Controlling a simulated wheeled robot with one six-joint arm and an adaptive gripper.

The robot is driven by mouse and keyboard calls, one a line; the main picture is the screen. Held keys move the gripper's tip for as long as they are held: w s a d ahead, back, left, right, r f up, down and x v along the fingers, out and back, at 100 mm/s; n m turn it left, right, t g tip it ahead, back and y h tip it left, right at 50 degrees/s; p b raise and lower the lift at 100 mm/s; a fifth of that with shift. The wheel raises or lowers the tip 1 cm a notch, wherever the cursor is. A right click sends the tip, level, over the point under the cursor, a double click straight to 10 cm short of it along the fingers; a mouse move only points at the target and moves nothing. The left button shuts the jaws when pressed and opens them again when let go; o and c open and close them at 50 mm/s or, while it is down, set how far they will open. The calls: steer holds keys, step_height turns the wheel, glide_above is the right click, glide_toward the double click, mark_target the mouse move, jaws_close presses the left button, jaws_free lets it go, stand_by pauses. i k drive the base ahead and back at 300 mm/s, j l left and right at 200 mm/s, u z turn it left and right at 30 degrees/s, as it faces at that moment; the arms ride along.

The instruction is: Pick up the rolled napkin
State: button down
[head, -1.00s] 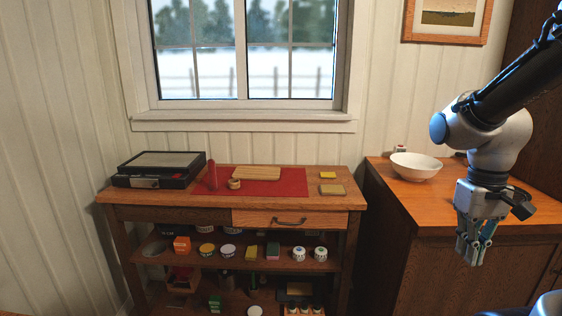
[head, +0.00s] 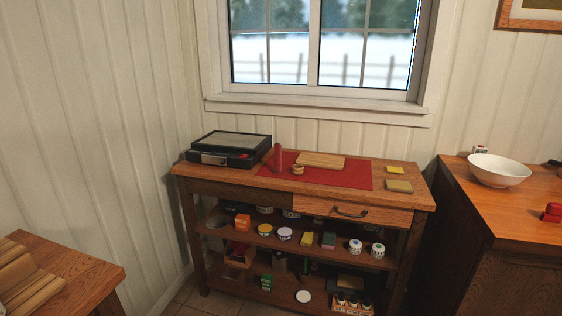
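I cannot clearly make out a rolled napkin. A red upright cylinder (head: 278,158) stands on the red mat (head: 345,177) on the wooden sideboard under the window; I cannot tell whether it is a napkin. A small red object (head: 552,213) lies on the right counter near the picture's edge, also too small to identify. A slatted wooden piece, possibly a tray (head: 24,279), is cut off at the lower left. My gripper is out of view.
The sideboard (head: 404,199) bears a black box-like device (head: 230,149), a pale wooden board (head: 321,160) and small yellow items. Its lower shelves hold several jars and boxes. A white bowl (head: 497,170) stands on the right counter (head: 520,228). A wooden table (head: 88,279) stands at lower left.

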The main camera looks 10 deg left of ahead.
mark_target(276, 166)
steer(key=i+j+u, duration=0.2)
steer(key=i+j, duration=0.3)
steer(key=i+j+u, duration=0.15)
steer(key=i+j, duration=0.2)
steer(key=i, duration=0.25)
steer(key=i+j+u, duration=0.2)
steer(key=i+j, duration=0.15)
steer(key=i, duration=0.2)
